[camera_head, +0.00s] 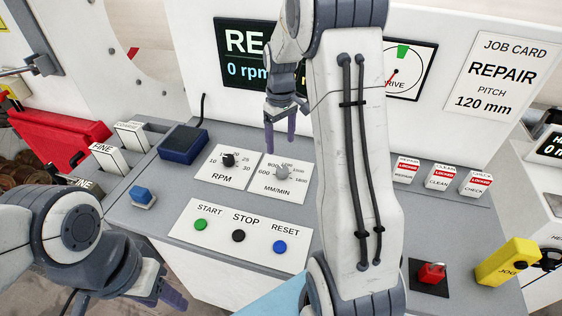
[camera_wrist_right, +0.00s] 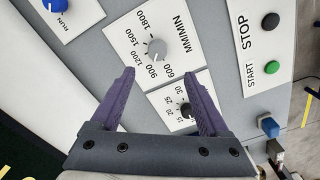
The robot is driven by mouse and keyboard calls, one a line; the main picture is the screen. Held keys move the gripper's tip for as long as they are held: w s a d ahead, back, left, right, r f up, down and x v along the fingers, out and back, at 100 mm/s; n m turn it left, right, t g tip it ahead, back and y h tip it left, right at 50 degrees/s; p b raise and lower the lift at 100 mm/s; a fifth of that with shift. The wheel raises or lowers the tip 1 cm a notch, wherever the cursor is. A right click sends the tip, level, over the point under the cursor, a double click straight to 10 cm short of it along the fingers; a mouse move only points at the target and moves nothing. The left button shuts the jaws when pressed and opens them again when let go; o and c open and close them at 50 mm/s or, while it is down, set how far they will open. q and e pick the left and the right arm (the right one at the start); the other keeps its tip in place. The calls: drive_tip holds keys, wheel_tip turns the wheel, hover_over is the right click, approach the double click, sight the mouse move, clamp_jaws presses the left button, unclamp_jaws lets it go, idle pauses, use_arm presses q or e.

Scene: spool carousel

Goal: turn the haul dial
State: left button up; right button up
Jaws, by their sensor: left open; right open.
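The haul dial is a grey knob (camera_head: 283,171) on a white MM/MIN plate marked about 600 to 1800. In the right wrist view the same grey knob (camera_wrist_right: 156,48) lies just beyond the fingertips, roughly between them. My right gripper (camera_head: 280,146) is open and empty, pointing down above the dial panel; its purple fingers also show in the wrist view (camera_wrist_right: 160,76). They look apart from the knob. The black RPM knob (camera_head: 229,160) is beside the dial. My left gripper (camera_head: 168,289) is open at the lower left, partly hidden by its own arm, away from the dials.
Green START (camera_head: 200,225), black STOP (camera_head: 238,236) and blue RESET (camera_head: 279,247) buttons sit in front of the dials. A dark blue box (camera_head: 183,144) stands left of the RPM plate. My right arm hides the panel's middle right.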

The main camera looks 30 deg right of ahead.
sight(283, 169)
drive_tip(key=f, duration=0.3)
drive_tip(key=f+p, duration=0.1)
drive_tip(key=f, duration=0.3)
drive_tip(key=f+p, duration=0.1)
drive_tip(key=f, duration=0.2)
drive_tip(key=shift+d+f, duration=0.3)
clamp_jaws()
